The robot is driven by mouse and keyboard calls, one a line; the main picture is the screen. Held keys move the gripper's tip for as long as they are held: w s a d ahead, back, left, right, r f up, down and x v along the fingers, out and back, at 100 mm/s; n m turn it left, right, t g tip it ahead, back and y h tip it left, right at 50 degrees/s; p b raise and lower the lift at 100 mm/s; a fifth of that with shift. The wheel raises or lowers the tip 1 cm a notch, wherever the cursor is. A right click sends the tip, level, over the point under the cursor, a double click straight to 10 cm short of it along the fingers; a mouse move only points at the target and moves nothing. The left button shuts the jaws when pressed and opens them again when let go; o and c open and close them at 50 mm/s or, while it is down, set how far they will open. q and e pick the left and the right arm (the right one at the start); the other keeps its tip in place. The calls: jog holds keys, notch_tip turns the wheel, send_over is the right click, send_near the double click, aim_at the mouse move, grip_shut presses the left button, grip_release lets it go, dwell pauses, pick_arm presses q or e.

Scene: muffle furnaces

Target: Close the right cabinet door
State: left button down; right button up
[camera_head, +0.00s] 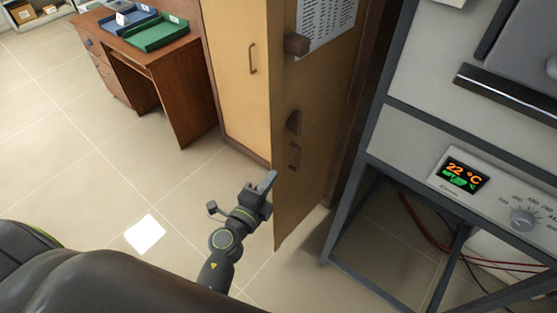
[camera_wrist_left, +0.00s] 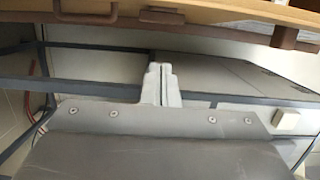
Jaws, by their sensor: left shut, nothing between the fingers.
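The right cabinet door (camera_head: 311,90) stands open, swung out from the cabinet. Its visible face carries a paper sheet, dark brown blocks and a brown handle (camera_head: 295,157). The left cabinet door (camera_head: 237,60), with its own handle, looks closed. My left gripper (camera_head: 266,185) is shut and empty, at the lower part of the open door by its free edge. I cannot tell whether it touches the door. In the left wrist view, its fingers (camera_wrist_left: 161,84) are together, and a wooden panel with brown fittings crosses the top. My right gripper is not in view.
A grey metal frame stand (camera_head: 370,150) with a furnace panel (camera_head: 500,190) reading 22 °C stands right of the door. A brown desk (camera_head: 150,65) with blue and green trays is at the back left. Tiled floor (camera_head: 90,170) is clear at the left.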

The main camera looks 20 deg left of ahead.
aim_at(276, 144)
pick_arm(q)
jog(key=shift+w+a+p, duration=0.1)
jog(key=shift+w+a, duration=0.3)
jog(key=shift+w, duration=1.6)
jog(key=shift+w+a+p, duration=0.1)
jog(key=shift+w+a, duration=0.3)
jog(key=shift+w, duration=1.55)
jog(key=shift+w+a+p, duration=0.1)
jog(key=shift+w+a, duration=0.3)
jog(key=shift+w, duration=1.6)
jog(key=shift+a, duration=0.1)
